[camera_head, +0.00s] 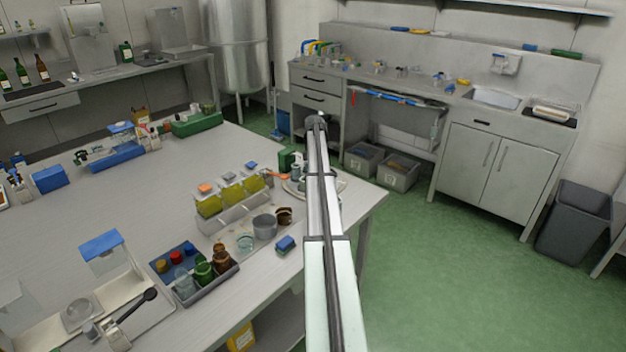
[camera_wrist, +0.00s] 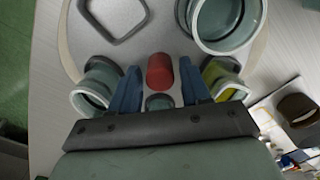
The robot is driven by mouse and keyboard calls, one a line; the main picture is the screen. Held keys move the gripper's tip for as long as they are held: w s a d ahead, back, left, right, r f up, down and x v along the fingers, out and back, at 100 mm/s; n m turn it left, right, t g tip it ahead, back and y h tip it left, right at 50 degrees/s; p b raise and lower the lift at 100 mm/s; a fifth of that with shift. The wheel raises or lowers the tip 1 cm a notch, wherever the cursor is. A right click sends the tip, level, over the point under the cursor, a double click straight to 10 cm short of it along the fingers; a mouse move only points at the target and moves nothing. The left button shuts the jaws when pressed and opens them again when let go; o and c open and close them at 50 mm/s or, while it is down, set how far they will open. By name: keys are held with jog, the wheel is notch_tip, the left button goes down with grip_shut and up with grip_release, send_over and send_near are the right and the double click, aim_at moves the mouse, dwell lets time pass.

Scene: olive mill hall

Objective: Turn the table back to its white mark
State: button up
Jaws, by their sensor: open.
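My gripper (camera_wrist: 159,67) is open, with one blue finger on each side of the peg and a gap to both. I cannot tell how far down the fingers reach. Several vessels stand around the turntable, among them a large grey-green cup (camera_wrist: 225,22) and a yellow-filled jar (camera_wrist: 223,80). I cannot make out a white mark. In the head view my arm hides the gripper and part of the turntable.
On the workbench (camera_head: 110,205) stand a rack of yellow boxes (camera_head: 232,215), a metal pot (camera_head: 265,226) and a bottle tray (camera_head: 222,276). Green floor lies right.

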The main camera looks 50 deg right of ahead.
notch_tip(320, 180, up, 8)
jog(key=shift+f, duration=0.15)
dwell(0.3)
